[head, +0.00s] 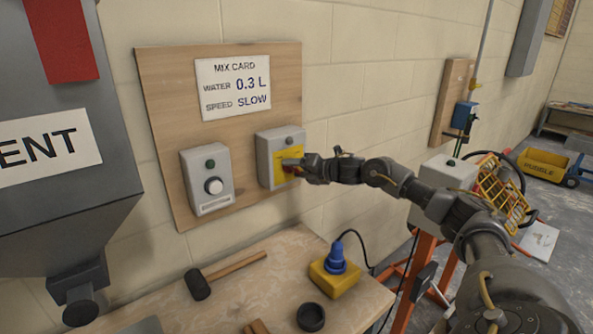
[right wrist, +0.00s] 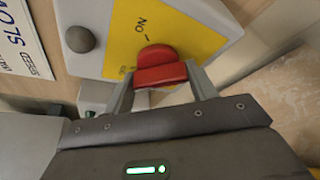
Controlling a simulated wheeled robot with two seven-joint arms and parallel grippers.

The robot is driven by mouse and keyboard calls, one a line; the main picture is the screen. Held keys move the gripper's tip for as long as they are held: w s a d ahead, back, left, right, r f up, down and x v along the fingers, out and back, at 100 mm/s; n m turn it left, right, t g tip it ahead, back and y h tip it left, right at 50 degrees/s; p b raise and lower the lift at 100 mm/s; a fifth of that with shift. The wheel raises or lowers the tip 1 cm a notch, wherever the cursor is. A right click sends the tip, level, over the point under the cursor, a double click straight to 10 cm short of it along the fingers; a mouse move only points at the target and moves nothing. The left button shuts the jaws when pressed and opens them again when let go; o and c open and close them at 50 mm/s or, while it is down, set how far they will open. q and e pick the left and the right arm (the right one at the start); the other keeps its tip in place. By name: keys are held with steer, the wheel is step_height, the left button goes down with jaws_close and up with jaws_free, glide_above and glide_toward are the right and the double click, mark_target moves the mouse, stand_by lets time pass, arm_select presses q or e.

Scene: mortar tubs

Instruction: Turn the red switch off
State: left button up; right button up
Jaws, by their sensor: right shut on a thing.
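The red switch (right wrist: 158,66) sits on a yellow plate (right wrist: 182,28) on the front of a grey box (head: 266,160). In the right wrist view the word ON with a tick stands on the plate above the switch, and a second, partly hidden marking is at its left. I cannot tell for sure which marking the switch points to. My right gripper (head: 296,166) reaches the box from the right, and its fingers (right wrist: 160,84) are shut on the red switch, one on each side. In the head view the gripper mostly hides the switch. My left gripper is not in view.
A second grey box with a round knob (head: 213,186) is left on the same wooden board (head: 160,105), below a mix card (head: 233,87). The bench (head: 235,302) below holds a mallet (head: 198,284), a yellow block with a blue plug (head: 336,275) and a black ring (head: 310,317).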

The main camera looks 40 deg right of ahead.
steer(key=shift+f+n, duration=0.15)
steer(key=shift+n, duration=0.35)
steer(key=o, duration=1)
steer(key=b+v, duration=0.1)
steer(key=v, duration=0.2)
steer(key=b+v, duration=0.2)
steer(key=v, duration=0.2)
steer(key=b+v, duration=0.1)
steer(key=v, duration=0.3)
steer(key=shift+w+a+r+b, duration=0.15)
steer(key=shift+r+b, duration=0.1)
steer(key=shift+b, duration=0.15)
